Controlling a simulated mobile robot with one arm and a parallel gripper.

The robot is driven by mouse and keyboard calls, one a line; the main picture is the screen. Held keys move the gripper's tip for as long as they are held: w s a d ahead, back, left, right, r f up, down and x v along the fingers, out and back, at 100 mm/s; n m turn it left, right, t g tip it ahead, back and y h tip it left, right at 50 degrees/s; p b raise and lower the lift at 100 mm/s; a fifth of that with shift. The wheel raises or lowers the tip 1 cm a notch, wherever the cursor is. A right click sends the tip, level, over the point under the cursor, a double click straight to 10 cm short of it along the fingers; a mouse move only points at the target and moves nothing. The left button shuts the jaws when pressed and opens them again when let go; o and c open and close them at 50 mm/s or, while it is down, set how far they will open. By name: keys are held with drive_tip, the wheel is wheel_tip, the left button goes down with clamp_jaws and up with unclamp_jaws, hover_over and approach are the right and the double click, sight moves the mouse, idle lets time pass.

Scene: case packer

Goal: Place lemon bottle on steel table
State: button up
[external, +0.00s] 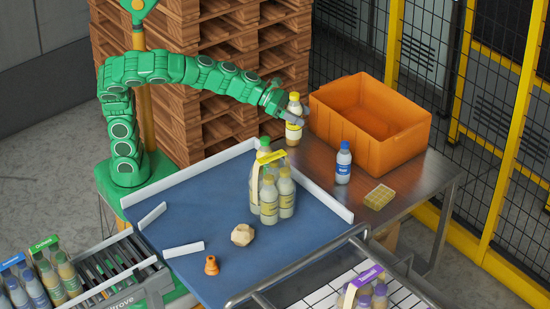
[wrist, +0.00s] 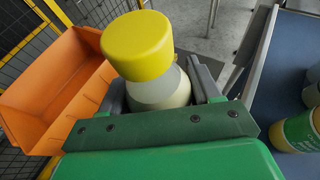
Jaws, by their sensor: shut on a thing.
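The lemon bottle (external: 293,120) has a yellow cap, a pale body and a yellow label. My gripper (external: 291,117) is shut on it, and the bottle is upright at the left side of the orange crate. The wrist view shows its yellow cap (wrist: 137,44) and shoulder between my jaws (wrist: 172,100); its lower part is hidden there. The steel table (external: 330,190) is at the right, beyond the blue surface. The bottle's base appears at or just above the steel table's back left part; I cannot tell whether it touches.
An orange crate (external: 415,140) stands on the steel table, with a blue-capped bottle (external: 343,163) and a small yellowish tray (external: 379,196) in front. Several bottles (external: 268,200) are grouped on the blue surface (external: 200,225). A white rail (external: 318,197) edges it. Wooden pallets (external: 200,60) stand behind my arm.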

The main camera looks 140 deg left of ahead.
drive_tip(key=s+a+f+m+t+h, duration=0.2)
drive_tip(key=s+a+f, duration=0.4)
drive_tip(key=s+f, duration=0.45)
drive_tip(key=shift+m+h, duration=0.3)
drive_tip(key=shift+w+a+f, duration=1.5)
drive_tip(key=shift+a+f, duration=0.25)
drive_tip(key=shift+f, duration=0.25)
drive_tip(key=shift+w+a+f, duration=1.55)
drive_tip(key=shift+a+f, duration=0.25)
drive_tip(key=shift+f, duration=0.25)
drive_tip(key=shift+w+a+f, duration=1.5)
drive_tip(key=shift+a+f, duration=0.25)
drive_tip(key=shift+f, duration=0.25)
drive_tip(key=shift+f, duration=0.15)
drive_tip(key=o, duration=1.3)
drive_tip(key=shift+c, duration=0.2)
